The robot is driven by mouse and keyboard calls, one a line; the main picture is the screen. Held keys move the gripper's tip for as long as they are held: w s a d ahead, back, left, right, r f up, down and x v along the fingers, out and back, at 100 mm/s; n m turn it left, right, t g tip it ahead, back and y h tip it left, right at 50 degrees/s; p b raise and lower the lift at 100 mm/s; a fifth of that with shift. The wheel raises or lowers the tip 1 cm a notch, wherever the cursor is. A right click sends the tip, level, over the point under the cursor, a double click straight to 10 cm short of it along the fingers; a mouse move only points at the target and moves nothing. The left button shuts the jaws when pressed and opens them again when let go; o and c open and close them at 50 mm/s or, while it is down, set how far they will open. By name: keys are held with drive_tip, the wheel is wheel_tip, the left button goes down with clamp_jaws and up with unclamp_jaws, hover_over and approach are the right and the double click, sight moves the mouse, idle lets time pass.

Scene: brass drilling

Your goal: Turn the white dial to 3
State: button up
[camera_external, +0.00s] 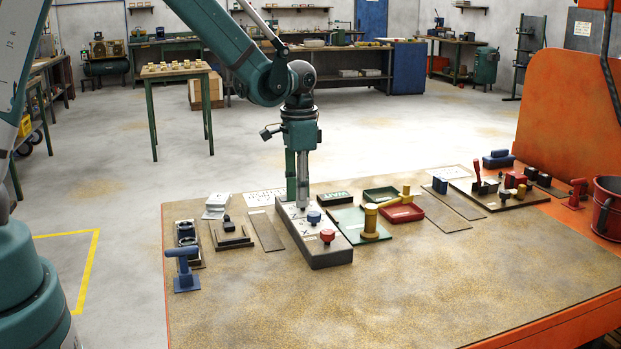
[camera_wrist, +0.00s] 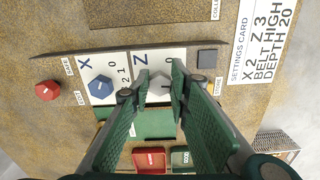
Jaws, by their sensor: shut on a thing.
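The white dial (camera_wrist: 159,86) sits on the panel marked Z in the wrist view, between my fingers. My gripper (camera_wrist: 160,76) points down and is shut on the white dial; the fingers cover its sides and part of its number scale, so its setting cannot be read. In the external view my gripper (camera_external: 303,206) is at the far part of the dark control box (camera_external: 328,254), and the white dial is hidden there. The blue dial (camera_wrist: 100,88) on the X panel and the red knob (camera_wrist: 47,90) are apart from my fingers.
A settings card (camera_wrist: 265,40) reads X 2, Z 3, belt high, depth 20. A dark square button (camera_wrist: 207,57) is beside the Z panel. A yellow-handled stand (camera_external: 370,222) and a red tray (camera_external: 403,213) are right of the box. The bench front is clear.

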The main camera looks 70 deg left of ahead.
drive_tip(key=m+b, duration=0.1)
drive_tip(key=m, duration=0.3)
drive_tip(key=shift+w+a+m, duration=0.1)
drive_tip(key=shift+a+m, duration=0.05)
drive_tip(key=shift+m, duration=0.25)
drive_tip(key=o, duration=0.9)
drive_tip(key=shift+r, duration=0.1)
wheel_tip(320, 180, up, 12)
idle(0.6)
idle(0.5)
